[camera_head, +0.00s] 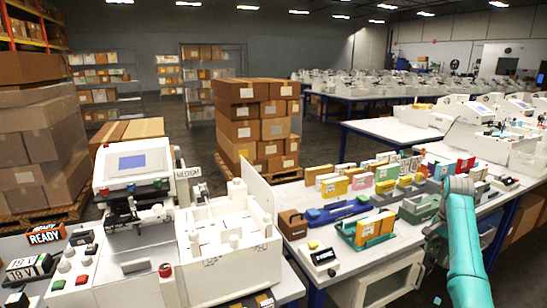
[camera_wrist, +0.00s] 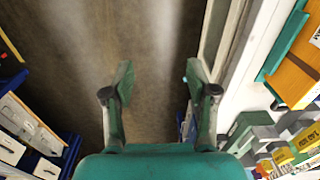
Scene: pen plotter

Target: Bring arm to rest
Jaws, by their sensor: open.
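My gripper (camera_wrist: 160,82) shows in the wrist view with its two green fingers spread apart and nothing between them. Below it is the brown floor, beside the edge of a white bench. In the head view my teal arm reaches down at the right, in front of the bench. My gripper cannot be made out clearly there. The pen plotter appears to be the white machine (camera_head: 135,185) with a small screen at the left.
A white bench (camera_head: 405,233) holds coloured boxes, trays and an orange block in a teal holder (camera_head: 372,230). A white fixture (camera_head: 232,240) stands beside the machine. Stacked cartons (camera_head: 258,120) stand behind. In the wrist view, open floor (camera_wrist: 75,60) lies left of the bench edge.

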